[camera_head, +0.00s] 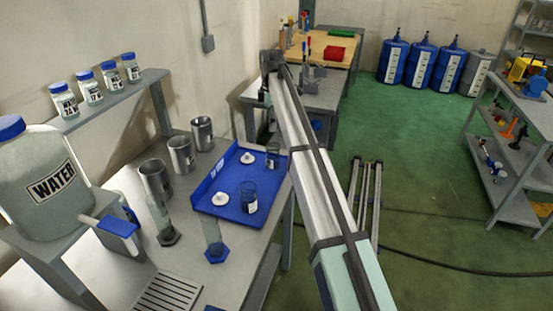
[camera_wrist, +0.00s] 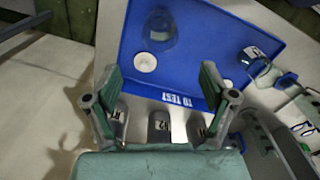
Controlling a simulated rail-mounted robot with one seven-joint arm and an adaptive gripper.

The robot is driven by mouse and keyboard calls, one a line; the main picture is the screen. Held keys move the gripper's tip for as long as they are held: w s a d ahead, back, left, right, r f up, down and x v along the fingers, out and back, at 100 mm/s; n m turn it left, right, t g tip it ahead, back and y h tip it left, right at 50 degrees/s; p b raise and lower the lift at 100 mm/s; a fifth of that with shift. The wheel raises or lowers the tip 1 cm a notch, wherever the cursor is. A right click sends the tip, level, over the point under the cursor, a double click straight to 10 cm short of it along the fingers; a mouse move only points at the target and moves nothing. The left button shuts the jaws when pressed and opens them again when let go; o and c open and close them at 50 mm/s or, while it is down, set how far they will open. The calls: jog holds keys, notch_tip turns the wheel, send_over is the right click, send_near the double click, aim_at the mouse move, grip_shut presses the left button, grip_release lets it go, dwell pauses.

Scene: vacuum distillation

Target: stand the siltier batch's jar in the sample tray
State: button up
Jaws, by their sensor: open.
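The blue tray (camera_head: 237,214) lies on the left bench. The wrist view shows it marked "TO TEST" (camera_wrist: 178,99). Two glass vessels stand in it: a near one with a white label (camera_head: 248,195) and a far one (camera_head: 272,155). White discs (camera_head: 247,158) lie beside them. In the wrist view a clear glass (camera_wrist: 160,30) stands beyond a white disc (camera_wrist: 145,62). I cannot make out silt in either glass. My gripper (camera_wrist: 160,85) is open and empty, its fingers apart over the tray's marked edge. I cannot make it out in the head view.
Metal cups (camera_head: 181,155) stand left of the tray; tall cylinders (camera_head: 213,237) stand in front. A large water jug (camera_head: 42,185) is on a stand. Several blue-lidded jars (camera_head: 90,87) line the wall shelf (camera_head: 118,97). Green floor (camera_head: 420,170) to the right is mostly clear.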

aim_at(272, 155)
notch_tip(272, 155, down, 10)
jog(key=p, duration=0.2)
jog(key=shift+f+p, duration=0.25)
jog(key=shift+p, duration=0.05)
jog(key=shift+f+p, duration=1.15)
jog(key=shift+f, duration=1.5)
jog(key=c, duration=1.4)
jog(key=shift+r, duration=0.1)
